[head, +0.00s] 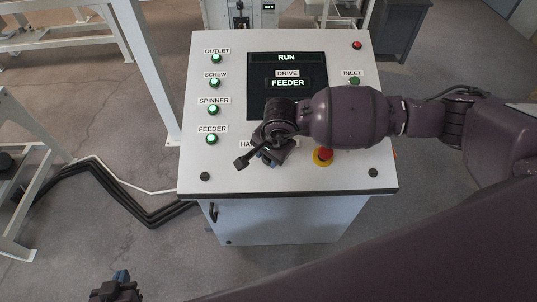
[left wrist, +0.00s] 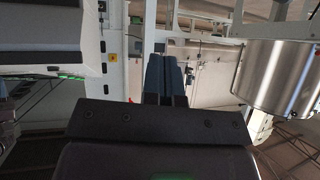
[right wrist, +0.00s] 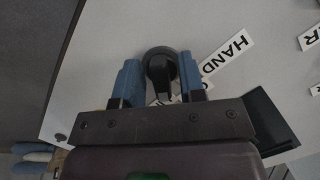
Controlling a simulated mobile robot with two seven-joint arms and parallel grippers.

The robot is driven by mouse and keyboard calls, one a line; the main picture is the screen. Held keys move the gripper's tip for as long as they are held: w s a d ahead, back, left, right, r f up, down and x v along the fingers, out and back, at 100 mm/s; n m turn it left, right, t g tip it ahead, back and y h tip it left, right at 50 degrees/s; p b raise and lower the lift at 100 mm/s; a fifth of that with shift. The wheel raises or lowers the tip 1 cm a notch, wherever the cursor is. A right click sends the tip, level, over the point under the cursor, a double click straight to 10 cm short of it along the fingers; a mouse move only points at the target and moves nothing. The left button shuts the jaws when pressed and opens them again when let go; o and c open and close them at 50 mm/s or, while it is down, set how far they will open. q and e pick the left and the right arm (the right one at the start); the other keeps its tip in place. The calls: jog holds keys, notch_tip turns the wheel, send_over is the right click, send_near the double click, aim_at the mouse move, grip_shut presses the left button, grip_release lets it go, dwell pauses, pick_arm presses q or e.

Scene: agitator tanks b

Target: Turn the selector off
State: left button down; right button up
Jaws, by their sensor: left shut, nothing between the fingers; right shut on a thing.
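The black selector knob (right wrist: 160,68) sits on the light grey panel beside a HAND label (right wrist: 226,52). In the right wrist view my right gripper (right wrist: 160,85) has its blue fingers on both sides of the knob and is shut on it. In the head view my right gripper (head: 272,152) reaches down to the lower middle of the panel (head: 228,172) and hides the knob. The knob's exact pointing direction is hard to tell. My left gripper (head: 122,277) is low at the bottom left, away from the panel; in the left wrist view its blue fingers (left wrist: 165,76) are together and empty.
The screen (head: 287,58) reads RUN, DRIVE, FEEDER. Green lamps for OUTLET, SCREW, SPINNER and FEEDER (head: 212,139) are lit at left. A red emergency button (head: 323,155) stands just right of my right gripper. Cables (head: 135,213) lie on the floor at left.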

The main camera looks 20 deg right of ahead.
jog(key=n+b, duration=0.2)
jog(key=n, duration=0.1)
jog(key=shift+f+g+h, duration=0.15)
jog(key=shift+g+h, duration=0.15)
jog(key=n+b, duration=0.1)
jog(key=n, duration=0.1)
jog(key=shift+s+d+n+h, duration=0.1)
jog(key=shift+n+h, duration=0.2)
jog(key=shift+n, duration=0.1)
jog(key=shift+n+b, duration=0.45)
jog(key=shift+n, duration=0.25)
pick_arm(q)
notch_tip(320, 180, down, 4)
jog(key=shift+w+d+f, duration=0.1)
jog(key=shift+d+f, duration=0.05)
jog(key=shift+s+f, duration=0.15)
jog(key=shift+s, duration=0.05)
pick_arm(e)
jog(key=o, duration=0.6)
jog(key=shift+c, duration=0.2)
jog(key=shift+r, duration=0.2)
jog(key=r, duration=0.9)
jog(key=shift+s+r+p, duration=0.15)
jog(key=shift+s+p, duration=0.15)
jog(key=shift+s, duration=0.1)
pick_arm(q)
jog(key=shift+s, duration=0.3)
pick_arm(e)
jog(key=shift+s+r, duration=0.1)
jog(key=shift+r, duration=0.6)
